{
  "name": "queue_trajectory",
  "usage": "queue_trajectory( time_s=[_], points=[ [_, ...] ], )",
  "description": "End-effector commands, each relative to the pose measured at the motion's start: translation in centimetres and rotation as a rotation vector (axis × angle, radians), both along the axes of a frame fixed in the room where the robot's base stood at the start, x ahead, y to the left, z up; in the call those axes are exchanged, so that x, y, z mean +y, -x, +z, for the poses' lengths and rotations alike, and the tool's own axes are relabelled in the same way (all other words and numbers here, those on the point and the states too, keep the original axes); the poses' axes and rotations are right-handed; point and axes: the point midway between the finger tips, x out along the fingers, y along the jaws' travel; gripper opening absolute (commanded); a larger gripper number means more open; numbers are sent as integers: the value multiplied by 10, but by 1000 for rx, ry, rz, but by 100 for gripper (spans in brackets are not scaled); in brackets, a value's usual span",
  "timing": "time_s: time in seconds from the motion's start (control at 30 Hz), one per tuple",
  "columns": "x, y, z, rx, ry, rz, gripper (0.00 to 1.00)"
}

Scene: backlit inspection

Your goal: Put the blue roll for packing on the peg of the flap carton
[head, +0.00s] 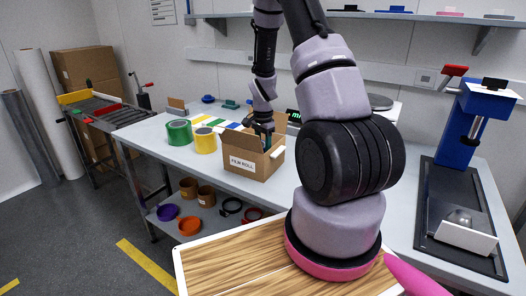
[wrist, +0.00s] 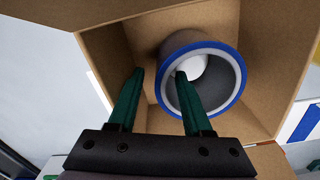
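The flap carton (head: 243,166), labelled film roll, stands open on the bench in the head view. The wrist view looks down into its cardboard inside (wrist: 258,60). The blue roll (wrist: 232,97), with a blue outer rim and pale inner ring, is inside it. A white rounded peg (wrist: 194,67) shows within the roll's bore, so the roll appears to be around it. My gripper (wrist: 159,72) is open, one green finger outside the roll's near-left wall and the other over its bore, with visible gaps. In the head view the carton hides the roll and my fingertips.
A green roll (head: 179,132) and a yellow roll (head: 205,140) stand left of the carton. The carton's raised flaps surround my gripper. A blue press (head: 462,130) stands at the right. A shelf (head: 370,15) runs above the bench.

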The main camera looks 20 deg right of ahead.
Motion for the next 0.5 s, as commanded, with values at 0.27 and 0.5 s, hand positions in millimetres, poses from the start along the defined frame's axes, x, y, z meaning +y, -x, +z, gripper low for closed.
queue_trajectory(
  time_s=[0.27, 0.5],
  points=[
    [0, 0, 6, -1, 1, 0, 50],
    [0, -1, 50, -4, 1, 1, 50]
  ],
)
